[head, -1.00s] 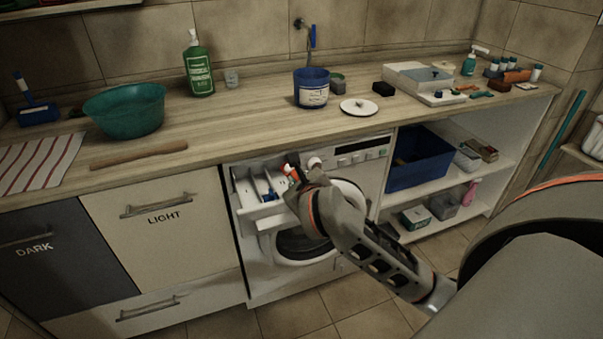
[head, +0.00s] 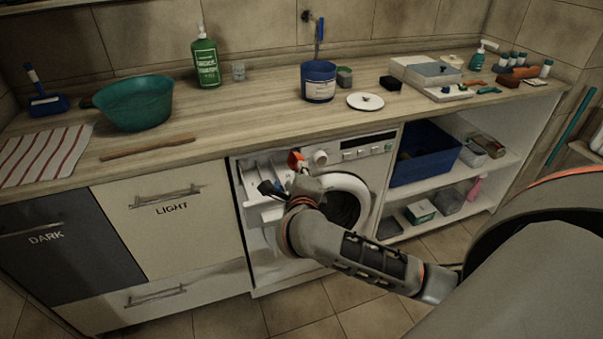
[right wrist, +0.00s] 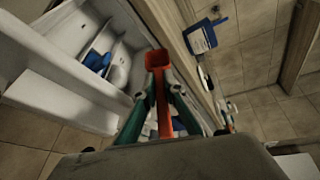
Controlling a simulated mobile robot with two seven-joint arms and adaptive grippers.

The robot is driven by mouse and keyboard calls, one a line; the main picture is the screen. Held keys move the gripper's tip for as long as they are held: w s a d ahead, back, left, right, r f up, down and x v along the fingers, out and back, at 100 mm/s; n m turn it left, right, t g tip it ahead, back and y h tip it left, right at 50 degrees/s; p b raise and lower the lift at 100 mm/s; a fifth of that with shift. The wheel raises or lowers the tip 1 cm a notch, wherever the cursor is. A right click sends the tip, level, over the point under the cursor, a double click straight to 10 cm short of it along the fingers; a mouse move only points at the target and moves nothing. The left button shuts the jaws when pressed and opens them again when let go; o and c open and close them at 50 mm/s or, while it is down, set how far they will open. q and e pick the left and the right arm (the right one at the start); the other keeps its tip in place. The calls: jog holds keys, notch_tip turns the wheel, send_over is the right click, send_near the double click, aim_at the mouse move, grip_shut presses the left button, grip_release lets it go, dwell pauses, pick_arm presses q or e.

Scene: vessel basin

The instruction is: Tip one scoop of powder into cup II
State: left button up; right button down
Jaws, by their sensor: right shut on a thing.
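The red scoop (head: 296,160) is held in my right gripper (head: 295,180), in front of the washing machine's upper left. In the right wrist view, the scoop (right wrist: 158,60) stands out between the green fingers, which are shut on its handle. Whether powder lies in it I cannot tell. The white detergent drawer (head: 262,214) is pulled out, just left of the gripper. The right wrist view shows its compartments (right wrist: 60,85) and a blue piece (right wrist: 97,60) inside. No cup marking is readable. The blue powder tub (head: 319,84) stands on the counter. My left gripper is out of view.
The washing machine's dial (head: 320,157) is close right of the scoop. The counter edge runs just above. A white lid (head: 365,101), a green bottle (head: 206,62) and a teal basin (head: 136,103) sit on the counter. Open shelves (head: 470,190) lie to the right.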

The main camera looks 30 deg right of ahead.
jog(key=r+m+y, duration=0.1)
jog(key=r+m+p, duration=0.1)
jog(key=m, duration=0.1)
jog(key=shift+d+r+g+y, duration=0.2)
jog(key=shift+r+g+y, duration=0.15)
jog(key=shift+g+y, duration=0.05)
jog(key=m, duration=0.1)
jog(key=r+m+y, duration=0.1)
jog(key=shift+d+r+m+p, duration=0.1)
jog(key=shift+r+m+p, duration=0.2)
jog(key=shift+m+p, duration=0.1)
jog(key=shift+d+r+m+y, duration=0.2)
jog(key=shift+r+m+y, duration=0.7)
jog(key=shift+m, duration=0.2)
jog(key=shift+d+r+m+y+b, duration=0.15)
jog(key=shift+r+m+y+b, duration=0.4)
jog(key=shift+m, duration=0.45)
jog(key=shift+r, duration=0.25)
